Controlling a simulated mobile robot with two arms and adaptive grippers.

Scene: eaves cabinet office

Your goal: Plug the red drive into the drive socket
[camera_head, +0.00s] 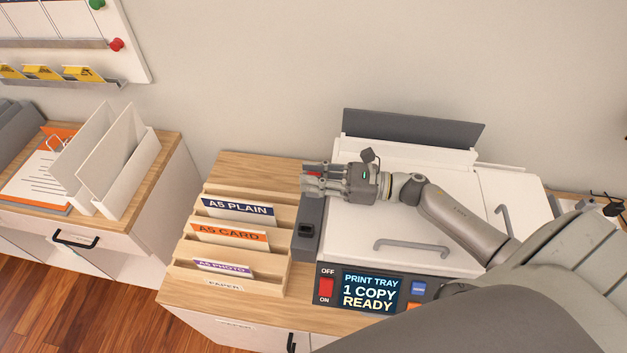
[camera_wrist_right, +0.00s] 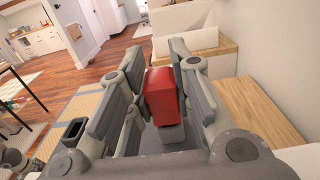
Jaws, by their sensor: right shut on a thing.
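My right gripper (camera_head: 306,180) is shut on the red drive (camera_wrist_right: 163,97). In the head view only a small bit of red (camera_head: 315,174) shows between the fingers. In the wrist view the drive stands upright between the finger pads, with a grey part (camera_wrist_right: 172,133) below its red body. The gripper points left, above the back end of a dark grey block at the printer's left side. The drive socket (camera_head: 306,229) is a dark opening in the top of that block, nearer to me than the gripper. It also shows in the wrist view (camera_wrist_right: 73,131), left of the fingers and apart from the drive.
The white printer (camera_head: 350,235) lies under my right arm, with a raised dark flap (camera_head: 410,126) behind. Its front panel has a red switch (camera_head: 326,288) and a screen (camera_head: 370,292). A wooden paper rack (camera_head: 190,245) stands close left of the socket block.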

